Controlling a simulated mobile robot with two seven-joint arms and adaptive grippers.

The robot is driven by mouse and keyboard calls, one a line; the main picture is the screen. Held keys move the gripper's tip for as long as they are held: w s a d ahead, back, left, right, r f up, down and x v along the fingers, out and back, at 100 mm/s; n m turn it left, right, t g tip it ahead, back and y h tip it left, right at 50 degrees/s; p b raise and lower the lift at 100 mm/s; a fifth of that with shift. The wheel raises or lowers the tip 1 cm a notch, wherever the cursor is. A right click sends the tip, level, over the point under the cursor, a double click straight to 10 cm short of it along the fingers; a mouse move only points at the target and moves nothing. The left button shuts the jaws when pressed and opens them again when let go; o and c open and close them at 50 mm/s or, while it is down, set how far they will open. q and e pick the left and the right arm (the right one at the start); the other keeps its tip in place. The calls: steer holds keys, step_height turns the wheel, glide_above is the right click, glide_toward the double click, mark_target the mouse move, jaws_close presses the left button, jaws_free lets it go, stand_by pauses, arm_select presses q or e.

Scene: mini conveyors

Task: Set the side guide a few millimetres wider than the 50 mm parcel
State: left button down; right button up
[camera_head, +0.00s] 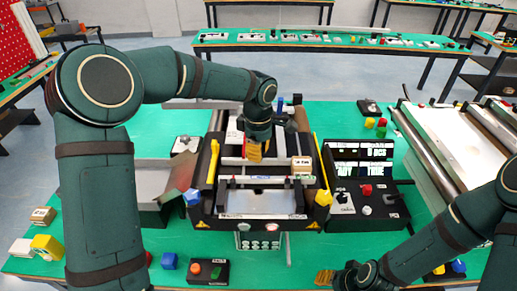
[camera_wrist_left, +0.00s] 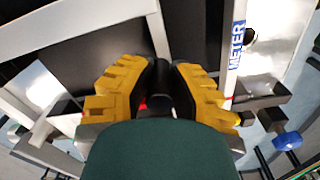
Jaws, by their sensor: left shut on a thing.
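The mini conveyor (camera_head: 208,205) stands in the middle of the table, with pale rails across it. A pale rail (camera_head: 277,181), possibly the side guide, crosses its near part. A small tan parcel (camera_head: 301,163) sits on the conveyor's right side. My left gripper (camera_head: 255,152) reaches down over the conveyor, left of the parcel. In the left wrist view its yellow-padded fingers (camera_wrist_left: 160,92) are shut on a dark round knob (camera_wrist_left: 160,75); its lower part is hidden. My right gripper (camera_head: 325,277) is low at the table's front edge, away from the conveyor; its opening is unclear.
A black control box (camera_head: 365,205) with a display and buttons stands right of the conveyor. A small button box (camera_head: 208,272) lies in front. A larger roller conveyor (camera_head: 455,145) is at the right. Another tan box (camera_head: 43,214) and a yellow block (camera_head: 47,247) lie front left.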

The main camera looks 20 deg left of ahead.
arm_select(q)
steer(key=shift+s+d, duration=0.1)
steer(key=shift+s, duration=0.2)
steer(key=shift+w, duration=0.25)
steer(key=c, duration=0.9)
jaws_free()
steer(key=shift+o, duration=0.2)
step_height(320, 180, up, 12)
